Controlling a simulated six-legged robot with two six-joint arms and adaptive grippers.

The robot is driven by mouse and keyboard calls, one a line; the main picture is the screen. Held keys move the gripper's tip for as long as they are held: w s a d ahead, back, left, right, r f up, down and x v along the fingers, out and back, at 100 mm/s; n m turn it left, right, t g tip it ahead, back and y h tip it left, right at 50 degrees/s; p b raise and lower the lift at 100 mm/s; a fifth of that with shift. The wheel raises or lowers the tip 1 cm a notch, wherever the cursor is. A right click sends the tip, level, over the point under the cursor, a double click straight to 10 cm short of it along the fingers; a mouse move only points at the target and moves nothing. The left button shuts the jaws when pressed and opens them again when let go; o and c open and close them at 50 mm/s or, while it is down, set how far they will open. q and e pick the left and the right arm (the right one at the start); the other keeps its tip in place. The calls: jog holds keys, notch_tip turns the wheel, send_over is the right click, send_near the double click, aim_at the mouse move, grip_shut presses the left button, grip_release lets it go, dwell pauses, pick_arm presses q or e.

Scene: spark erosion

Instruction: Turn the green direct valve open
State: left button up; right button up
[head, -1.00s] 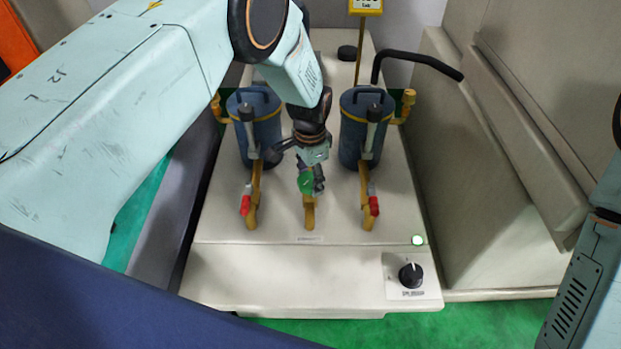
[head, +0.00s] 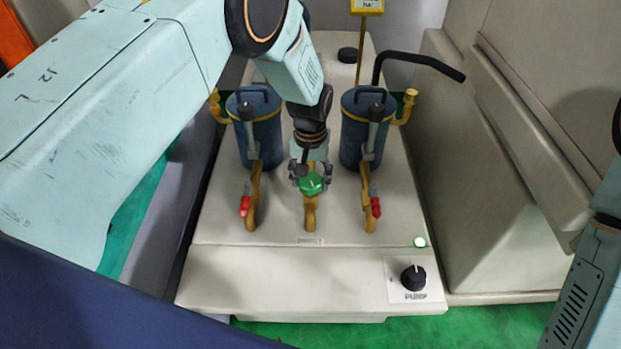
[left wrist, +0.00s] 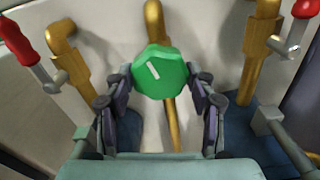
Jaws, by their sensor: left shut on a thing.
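The green direct valve (head: 312,184) is a faceted green knob with a white mark, on the middle brass pipe (head: 310,214) of the beige unit. It also shows in the left wrist view (left wrist: 160,72), where its white mark is slanted. My left gripper (head: 309,176) reaches down over the knob from behind. In the left wrist view my left gripper (left wrist: 160,90) has one finger on each side of the knob and is shut on it. Part of my right arm (head: 590,280) shows at the right edge; its gripper is out of view.
Two blue canisters (head: 258,135) (head: 362,140) stand on either side of my left gripper. Red-handled valves (head: 245,204) (head: 375,206) sit on the outer brass pipes. A black bent pipe (head: 420,58) rises behind.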

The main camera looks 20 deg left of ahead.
aim_at(310, 180)
pick_arm(q)
jog(key=shift+s+f+n, duration=0.3)
jog(key=shift+s+n, duration=0.05)
jog(key=shift+n, duration=0.75)
jog(key=o, duration=1.2)
jog(key=shift+w+r, duration=0.2)
jog(key=shift+c, duration=0.2)
jog(key=shift+w+r, duration=0.1)
jog(key=shift+r, duration=0.25)
notch_tip(310, 180, up, 11)
jog(key=shift+r, duration=0.15)
